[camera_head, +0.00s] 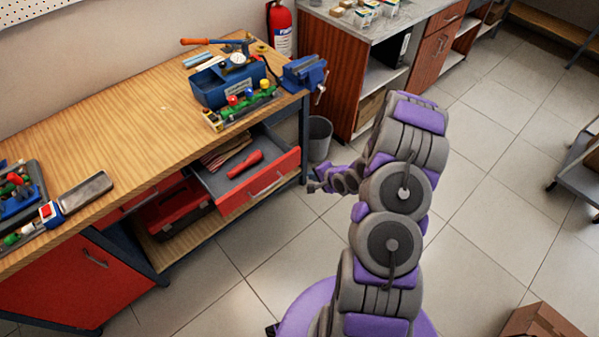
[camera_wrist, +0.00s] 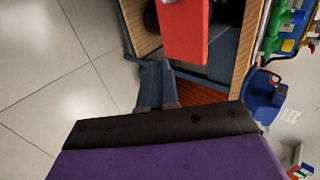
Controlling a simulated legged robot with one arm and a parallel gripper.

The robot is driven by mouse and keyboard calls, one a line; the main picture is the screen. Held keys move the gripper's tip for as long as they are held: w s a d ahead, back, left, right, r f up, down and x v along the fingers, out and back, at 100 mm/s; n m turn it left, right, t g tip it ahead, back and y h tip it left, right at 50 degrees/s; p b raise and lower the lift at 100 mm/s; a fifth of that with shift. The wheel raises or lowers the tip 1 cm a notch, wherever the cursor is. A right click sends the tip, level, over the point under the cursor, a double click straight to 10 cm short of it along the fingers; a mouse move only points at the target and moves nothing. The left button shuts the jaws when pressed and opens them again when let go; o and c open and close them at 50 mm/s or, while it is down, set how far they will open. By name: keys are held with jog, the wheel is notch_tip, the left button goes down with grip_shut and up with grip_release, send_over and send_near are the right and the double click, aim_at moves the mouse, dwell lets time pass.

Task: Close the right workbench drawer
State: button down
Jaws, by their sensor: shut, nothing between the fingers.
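The right workbench drawer (camera_head: 225,183) stands pulled out under the right end of the wooden bench. It has a red front (camera_head: 280,177) with a metal handle (camera_head: 267,187) and a grey inside holding a red tool (camera_head: 245,164). In the wrist view the red drawer front (camera_wrist: 187,30) shows at the top, cut off by the frame edge. My gripper (camera_head: 312,187) is shut and empty, to the right of the drawer front in the head view, with a small gap between them in the picture. Its purple and black body fills the bottom of the wrist view.
The workbench (camera_head: 120,120) carries a blue toolbox (camera_head: 215,88), a blue vise (camera_head: 305,72) and several tools. A red toolbox (camera_head: 175,208) sits on the shelf beneath. A grey bin (camera_head: 320,138) stands behind my gripper. A cardboard box (camera_head: 540,322) lies bottom right. The tiled floor is otherwise clear.

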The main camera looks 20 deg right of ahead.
jog(key=b, duration=0.2)
send_near(289, 167)
notch_tip(289, 167, down, 4)
jog(key=shift+w+a+r, duration=0.1)
jog(key=shift+w+a, duration=0.15)
jog(key=shift+w, duration=0.45)
jog(key=shift+w+a, duration=0.3)
jog(key=shift+w, duration=0.35)
jog(key=shift+w+a, duration=0.25)
jog(key=shift+w, duration=0.45)
